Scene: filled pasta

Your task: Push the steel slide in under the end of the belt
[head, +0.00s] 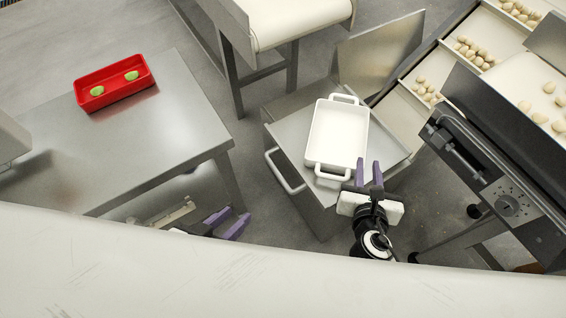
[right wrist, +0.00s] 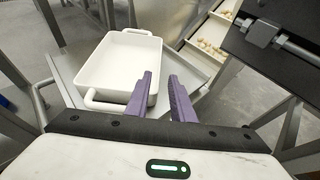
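The steel slide (head: 283,133) is a flat-topped steel piece with a bar handle (head: 286,171) on its left side. A white two-handled dish (head: 337,135) stands on it; the dish also shows in the right wrist view (right wrist: 118,65). A cream belt (head: 295,20) ends above and left of the slide. A second cream belt surface (head: 528,85) carries pasta at the right. My right gripper (head: 369,170) is open and empty beside the dish's near handle; contact cannot be told. My left gripper (head: 227,221) is open and empty, low between table and slide, its arm mostly hidden.
An upright steel plate (head: 380,50) stands behind the slide. Cream trays (head: 400,106) of pasta and a dark machine (head: 500,175) crowd the right. Floor shows between table and slide.

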